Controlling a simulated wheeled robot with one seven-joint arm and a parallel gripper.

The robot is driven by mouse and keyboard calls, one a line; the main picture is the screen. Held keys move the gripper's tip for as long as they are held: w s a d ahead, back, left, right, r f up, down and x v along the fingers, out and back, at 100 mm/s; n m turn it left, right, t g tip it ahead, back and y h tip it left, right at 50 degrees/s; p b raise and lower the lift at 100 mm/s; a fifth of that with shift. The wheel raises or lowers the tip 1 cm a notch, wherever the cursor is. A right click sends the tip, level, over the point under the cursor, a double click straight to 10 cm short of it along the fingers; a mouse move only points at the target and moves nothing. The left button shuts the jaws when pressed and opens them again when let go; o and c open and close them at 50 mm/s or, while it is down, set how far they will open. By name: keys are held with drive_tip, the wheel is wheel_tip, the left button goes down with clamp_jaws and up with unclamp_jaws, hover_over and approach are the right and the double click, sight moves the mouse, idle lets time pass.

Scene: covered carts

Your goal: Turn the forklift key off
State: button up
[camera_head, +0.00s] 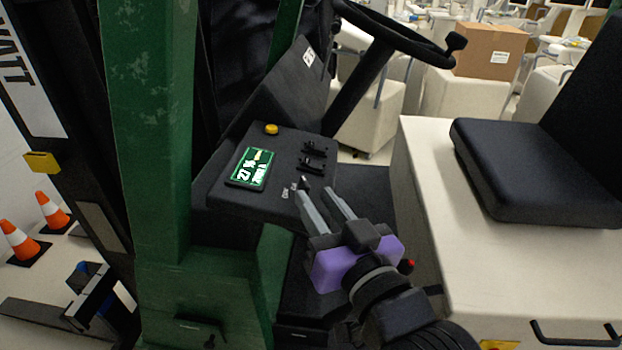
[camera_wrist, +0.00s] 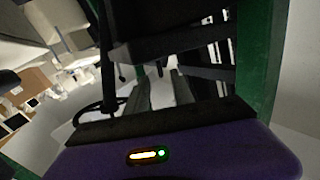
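The forklift's dark dashboard (camera_head: 225,198) carries a small dark key switch (camera_head: 303,184) with white lettering beside it. My gripper (camera_head: 316,190), with grey fingers and a purple body, is at the dashboard's near right edge. Its fingers are apart with a gap between them, and the left fingertip is close to the key. I cannot tell whether it touches the key or which way the key is turned. The wrist view shows the two fingers (camera_wrist: 160,84) apart. I cannot make out the key there. The green display (camera_head: 251,167) is lit and shows a number.
A yellow button (camera_head: 271,129) and small black levers (camera_head: 313,157) sit on the dashboard. The steering wheel (camera_head: 395,32) is above, the green post (camera_head: 150,130) at left, the black seat (camera_head: 540,160) at right. Orange cones (camera_head: 19,241) stand on the floor at far left.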

sight(308, 190)
drive_tip(key=shift+p+x, duration=0.45)
drive_tip(key=shift+x, duration=2.2)
clamp_jaws()
